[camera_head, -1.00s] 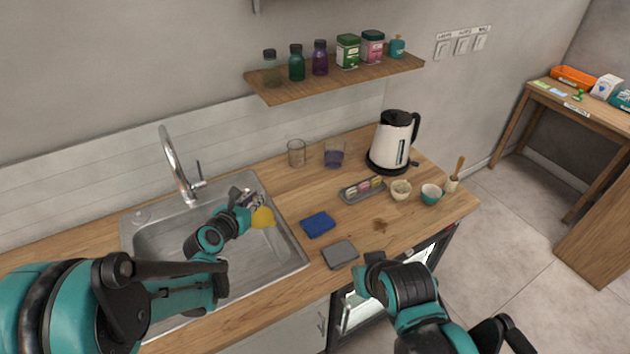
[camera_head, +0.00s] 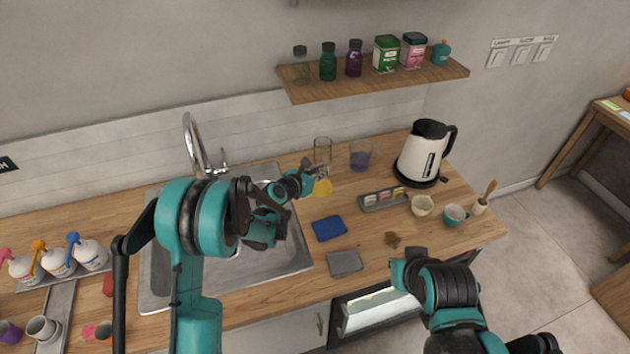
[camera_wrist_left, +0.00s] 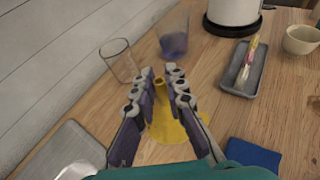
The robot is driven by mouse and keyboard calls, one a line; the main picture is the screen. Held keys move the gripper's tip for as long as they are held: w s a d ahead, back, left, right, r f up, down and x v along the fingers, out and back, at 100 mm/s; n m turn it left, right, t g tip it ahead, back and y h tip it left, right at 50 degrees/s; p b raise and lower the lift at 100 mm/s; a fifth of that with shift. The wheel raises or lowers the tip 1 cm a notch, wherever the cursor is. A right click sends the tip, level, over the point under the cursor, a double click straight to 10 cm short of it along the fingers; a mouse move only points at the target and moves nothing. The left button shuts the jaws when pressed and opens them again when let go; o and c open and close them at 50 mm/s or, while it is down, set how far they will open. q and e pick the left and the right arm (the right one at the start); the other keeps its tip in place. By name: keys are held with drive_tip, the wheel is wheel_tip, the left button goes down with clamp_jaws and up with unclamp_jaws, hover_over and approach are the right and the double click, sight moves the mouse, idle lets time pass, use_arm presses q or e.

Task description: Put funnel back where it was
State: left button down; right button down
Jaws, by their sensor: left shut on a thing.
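The yellow funnel (camera_head: 323,188) is held in my left gripper (camera_head: 316,172) above the counter, just right of the sink and close to the glasses. In the left wrist view the funnel (camera_wrist_left: 168,126) shows between the two fingers of the left gripper (camera_wrist_left: 161,82), its narrow spout up between them and its wide cone below. The fingers are shut on it. I cannot tell whether the cone touches the wood. An empty clear glass (camera_head: 322,150) and a glass with purple liquid (camera_head: 360,156) stand behind it.
A blue cloth (camera_head: 329,228) and a grey pad (camera_head: 345,262) lie in front. A small tray (camera_head: 382,207), bowl (camera_head: 422,205), teal cup (camera_head: 455,215) and kettle (camera_head: 423,155) stand to the right. The metal sink (camera_head: 290,262) is to the left; a shelf (camera_head: 380,86) hangs above.

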use_arm(q)
drive_tip(key=shift+w+a+f, duration=0.85)
drive_tip(key=shift+w+a, duration=0.15)
drive_tip(key=shift+w, duration=0.1)
wheel_tip(320, 180, down, 4)
drive_tip(key=shift+f+b, duration=0.1)
drive_tip(key=shift+b, duration=0.35)
drive_tip(key=shift+s, duration=0.1)
drive_tip(key=c, duration=2)
unclamp_jaws()
drive_tip(key=shift+f, duration=0.1)
drive_tip(key=o, duration=0.4)
drive_tip(key=shift+o, duration=0.2)
